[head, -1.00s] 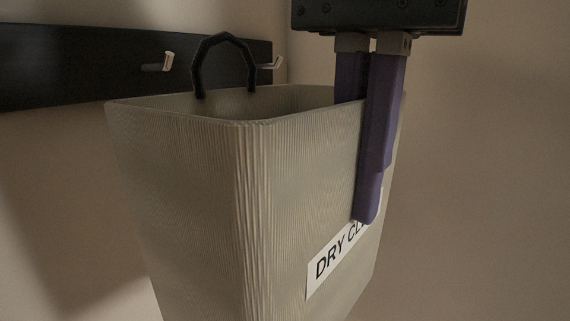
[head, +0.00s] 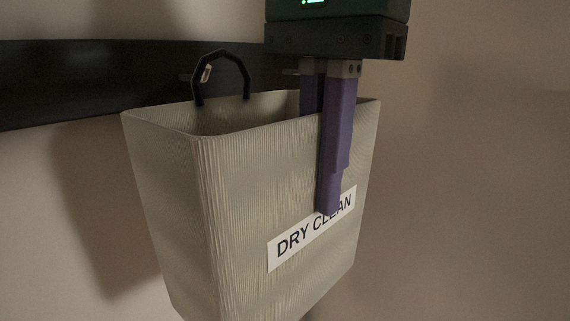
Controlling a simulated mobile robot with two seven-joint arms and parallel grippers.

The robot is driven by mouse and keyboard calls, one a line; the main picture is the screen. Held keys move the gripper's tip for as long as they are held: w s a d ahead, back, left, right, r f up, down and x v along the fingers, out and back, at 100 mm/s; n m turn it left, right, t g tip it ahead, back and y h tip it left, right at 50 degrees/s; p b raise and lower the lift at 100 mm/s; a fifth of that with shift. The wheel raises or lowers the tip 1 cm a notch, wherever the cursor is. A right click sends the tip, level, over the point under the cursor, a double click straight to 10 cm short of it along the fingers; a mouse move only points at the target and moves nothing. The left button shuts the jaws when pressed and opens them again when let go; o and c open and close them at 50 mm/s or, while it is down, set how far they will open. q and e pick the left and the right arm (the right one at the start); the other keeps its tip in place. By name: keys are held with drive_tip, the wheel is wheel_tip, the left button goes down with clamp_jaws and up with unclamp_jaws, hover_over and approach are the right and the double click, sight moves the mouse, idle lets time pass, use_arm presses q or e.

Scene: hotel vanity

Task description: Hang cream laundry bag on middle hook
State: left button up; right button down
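The cream laundry bag (head: 255,200) hangs upright in the middle of the head view, with a "DRY CLEAN" label on its front. My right gripper (head: 318,150) comes down from above and is shut on the bag's front wall near the right, one purple finger outside and the other inside the rim. The bag's black loop handle (head: 222,55) stands up from its back rim. A small light-tipped hook (head: 207,73) on the dark rail shows through the loop; whether the loop is on it I cannot tell. My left gripper is out of view.
The dark hook rail (head: 60,80) runs along the wall behind the bag. The wall to the right is bare.

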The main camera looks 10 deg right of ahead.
drive_tip(key=shift+w+a+f, duration=0.2)
drive_tip(key=shift+w+a, duration=0.3)
drive_tip(key=shift+w, duration=0.2)
drive_tip(key=shift+w+a+f, duration=0.25)
drive_tip(key=shift+w+a, duration=0.3)
drive_tip(key=shift+w, duration=0.15)
drive_tip(key=shift+w+a+f, duration=0.2)
drive_tip(key=shift+w+a, duration=0.3)
drive_tip(key=shift+w, duration=0.2)
drive_tip(key=c, duration=1)
unclamp_jaws()
drive_tip(key=shift+o, duration=0.2)
drive_tip(key=shift+r, duration=0.1)
